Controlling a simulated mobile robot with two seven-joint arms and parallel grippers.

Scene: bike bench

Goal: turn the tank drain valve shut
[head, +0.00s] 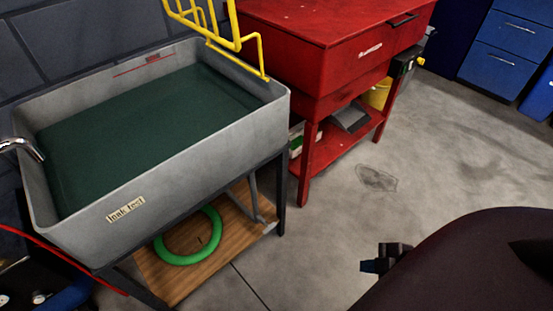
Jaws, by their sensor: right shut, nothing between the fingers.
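The tank (205,140) is a grey open basin on a dark metal stand at the left, filled with dark green water (140,125). A small label is on its front wall. A grey pipe (254,195) runs down under its right end, beside a stand leg. I cannot make out a drain valve or its handle. My right gripper (376,262) is small and dark, over the floor to the right of the tank and apart from it. It is shut and empty. My left gripper is not in view.
A green ring (163,251) lies on the wooden shelf (150,275) under the tank. A yellow rack (250,55) stands at the tank's back right. A red workbench (330,45) is beside it. Blue cabinets (505,45) stand far right. The floor between is clear.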

